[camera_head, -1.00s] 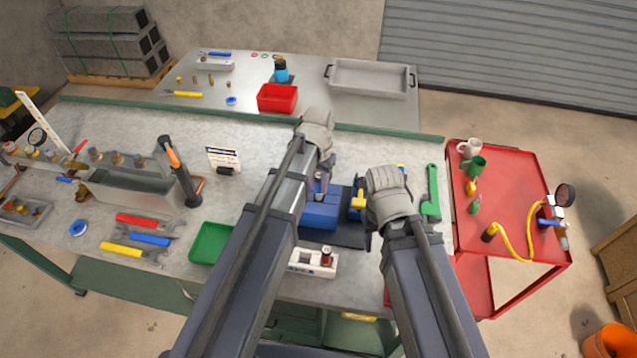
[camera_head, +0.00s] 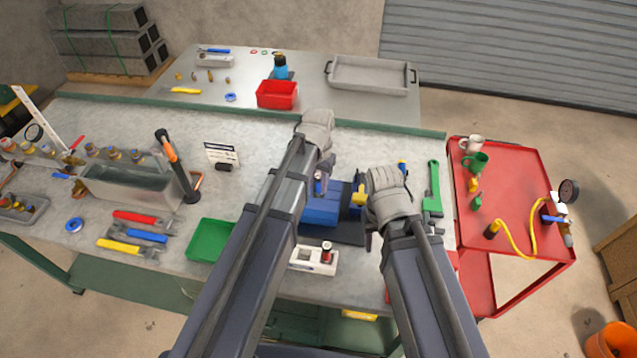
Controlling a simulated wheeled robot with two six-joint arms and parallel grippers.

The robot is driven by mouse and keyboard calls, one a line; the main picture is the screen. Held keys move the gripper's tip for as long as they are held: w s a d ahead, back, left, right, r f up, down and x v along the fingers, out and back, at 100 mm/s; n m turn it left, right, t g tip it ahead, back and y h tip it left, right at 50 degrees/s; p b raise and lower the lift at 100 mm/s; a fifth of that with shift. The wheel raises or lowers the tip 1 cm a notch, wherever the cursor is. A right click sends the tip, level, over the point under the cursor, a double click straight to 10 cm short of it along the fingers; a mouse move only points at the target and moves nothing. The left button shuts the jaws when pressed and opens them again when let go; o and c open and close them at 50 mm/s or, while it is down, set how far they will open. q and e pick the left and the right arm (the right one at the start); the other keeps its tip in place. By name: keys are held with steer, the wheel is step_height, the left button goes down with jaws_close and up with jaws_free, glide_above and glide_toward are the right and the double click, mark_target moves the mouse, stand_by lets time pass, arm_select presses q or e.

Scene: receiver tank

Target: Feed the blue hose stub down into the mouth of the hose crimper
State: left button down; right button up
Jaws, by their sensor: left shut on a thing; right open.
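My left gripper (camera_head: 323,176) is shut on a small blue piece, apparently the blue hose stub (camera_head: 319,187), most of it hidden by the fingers. The stub is held over the blue hose crimper (camera_head: 321,212), which stands on a dark mat (camera_head: 349,231) at the middle of the bench. My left arm covers the crimper's left side, and its mouth cannot be made out. I cannot tell whether the stub touches the crimper. My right gripper (camera_head: 371,238) is open to the right of the crimper, beside a yellow part (camera_head: 358,196), with its fingers partly hidden.
A red cart (camera_head: 515,190) adjoins the bench's right end.

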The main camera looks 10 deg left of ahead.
mark_target(318, 176)
arm_select(q)
steer(key=shift+f, duration=0.4)
steer(key=c, duration=0.6)
jaws_free()
steer(key=shift+o, duration=0.2)
steer(key=shift+r, duration=0.1)
step_height(318, 176, up, 6)
steer(key=p, duration=0.5)
steer(key=shift+p, duration=0.35)
steer(key=shift+s, duration=0.1)
